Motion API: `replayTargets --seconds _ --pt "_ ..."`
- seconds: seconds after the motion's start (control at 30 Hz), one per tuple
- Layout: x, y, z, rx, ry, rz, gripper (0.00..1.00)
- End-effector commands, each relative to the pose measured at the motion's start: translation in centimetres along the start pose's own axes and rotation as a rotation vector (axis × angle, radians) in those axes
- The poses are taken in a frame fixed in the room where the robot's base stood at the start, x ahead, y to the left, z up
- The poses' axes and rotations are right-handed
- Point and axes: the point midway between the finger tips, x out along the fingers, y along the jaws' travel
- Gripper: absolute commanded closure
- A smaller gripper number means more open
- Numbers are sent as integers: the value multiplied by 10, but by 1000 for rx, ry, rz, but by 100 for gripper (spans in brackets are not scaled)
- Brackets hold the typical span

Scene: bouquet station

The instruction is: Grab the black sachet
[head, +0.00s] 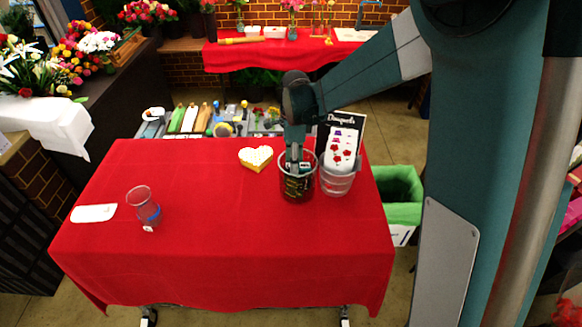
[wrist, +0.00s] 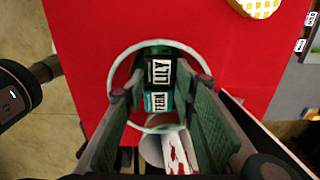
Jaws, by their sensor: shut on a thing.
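The black sachet (wrist: 160,72) carries a white LILY label and stands in a clear round glass container (head: 298,188). A teal sachet (wrist: 160,103) with a white label is beside it, nearer the bottom of the wrist view. The container's rim also rings the sachets in the wrist view (wrist: 130,58). My gripper (head: 294,158) points down into the container's mouth, with a finger on each side of the sachets in the wrist view (wrist: 160,88). It is shut on the black sachet, which is still within the rim. The lower ends of the sachets are hidden.
A clear holder with white, red-flowered cards (head: 341,152) stands just right of the container, before a black Bouquets sign. A heart-shaped box (head: 256,157) lies to the left. A glass vase (head: 146,210) and white card (head: 93,213) are far left. The red table's front is clear.

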Motion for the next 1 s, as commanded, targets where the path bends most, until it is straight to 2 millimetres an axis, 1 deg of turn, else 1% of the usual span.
replayTargets --seconds 0.27,0.47,0.57,0.9,1.0 --pt "-2 0 0 0 0 0 79" --pt "-14 0 0 0 0 0 79" --pt "-25 0 0 0 0 0 79" --pt "-74 0 0 0 0 0 79" --pt "-85 0 0 0 0 0 79"
